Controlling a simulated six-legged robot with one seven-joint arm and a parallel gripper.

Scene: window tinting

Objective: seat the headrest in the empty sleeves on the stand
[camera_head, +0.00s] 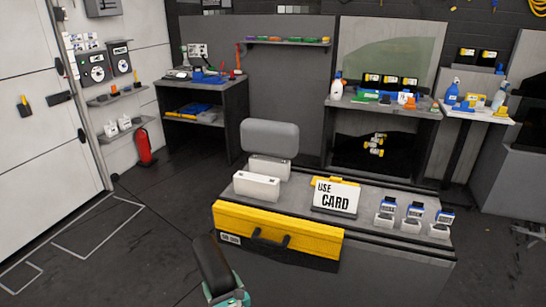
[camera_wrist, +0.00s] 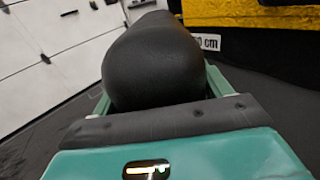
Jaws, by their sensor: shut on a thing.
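A black padded headrest (camera_head: 211,262) is in my gripper (camera_head: 224,288) at the bottom of the head view, in front of and below the bench. In the wrist view the headrest (camera_wrist: 152,62) fills the space between the teal jaws, which are shut on it. Its posts are hidden in both views. A white stand block (camera_head: 257,188) is on the bench top at the left, with small dark marks on its top that may be the empty sleeves. Behind it, a grey headrest (camera_head: 269,136) stands upright over another white block (camera_head: 268,168). My gripper is apart from the stand.
A "USE CARD" sign (camera_head: 336,196) and several small white holders with blue-topped items (camera_head: 412,217) occupy the bench to the right. Open floor (camera_head: 140,245) lies at left.

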